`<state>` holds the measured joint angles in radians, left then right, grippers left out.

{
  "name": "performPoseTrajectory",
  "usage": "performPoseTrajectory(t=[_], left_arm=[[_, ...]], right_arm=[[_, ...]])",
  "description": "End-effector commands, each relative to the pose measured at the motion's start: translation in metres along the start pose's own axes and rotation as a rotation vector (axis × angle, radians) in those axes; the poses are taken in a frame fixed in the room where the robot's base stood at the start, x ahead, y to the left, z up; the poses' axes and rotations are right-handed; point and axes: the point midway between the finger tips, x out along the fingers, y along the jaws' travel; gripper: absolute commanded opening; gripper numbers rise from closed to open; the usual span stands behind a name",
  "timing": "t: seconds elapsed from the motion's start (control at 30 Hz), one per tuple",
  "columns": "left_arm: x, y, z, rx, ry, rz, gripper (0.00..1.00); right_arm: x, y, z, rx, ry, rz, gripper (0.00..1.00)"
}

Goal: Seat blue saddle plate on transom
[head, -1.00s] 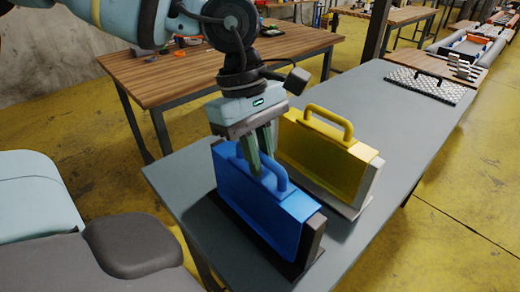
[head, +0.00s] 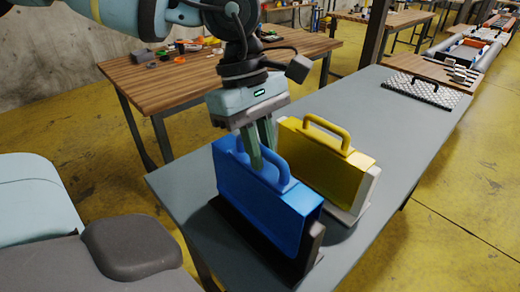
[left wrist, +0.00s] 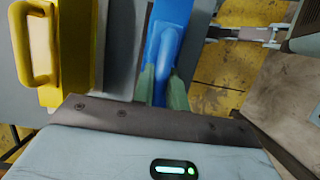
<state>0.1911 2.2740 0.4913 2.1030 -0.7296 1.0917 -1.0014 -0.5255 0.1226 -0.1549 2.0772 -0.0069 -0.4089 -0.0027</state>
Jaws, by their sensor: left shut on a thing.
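The blue saddle plate (head: 258,205) is an upright, case-like block with a loop handle. My left gripper (head: 264,162) comes down from above and is shut on its handle. In the left wrist view the blue plate (left wrist: 168,40) runs up from between the green fingers (left wrist: 162,88). The plate stands just above or partly in a dark holder (head: 285,258) on the grey table; I cannot tell whether they still touch. No transom can be made out clearly; a grey inflatable boat (head: 467,50) lies far off at the upper right. My right gripper is not in view.
A yellow plate (head: 325,162) of like shape stands close beside the blue one in a pale holder (head: 364,195). A patterned board (head: 425,90) lies at the table's far end. The grey table (head: 350,105) is bare between. A wooden workbench (head: 165,95) stands behind.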

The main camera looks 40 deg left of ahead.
Motion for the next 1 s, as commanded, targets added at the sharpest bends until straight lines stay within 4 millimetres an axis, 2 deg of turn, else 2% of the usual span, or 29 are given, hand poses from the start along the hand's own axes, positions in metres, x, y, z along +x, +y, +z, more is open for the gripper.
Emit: performPoseTrajectory(t=[1.0], left_arm=[[-0.051,0.001,0.016,0.001,0.000,0.004,0.00]], right_arm=[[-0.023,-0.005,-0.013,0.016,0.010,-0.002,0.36]])
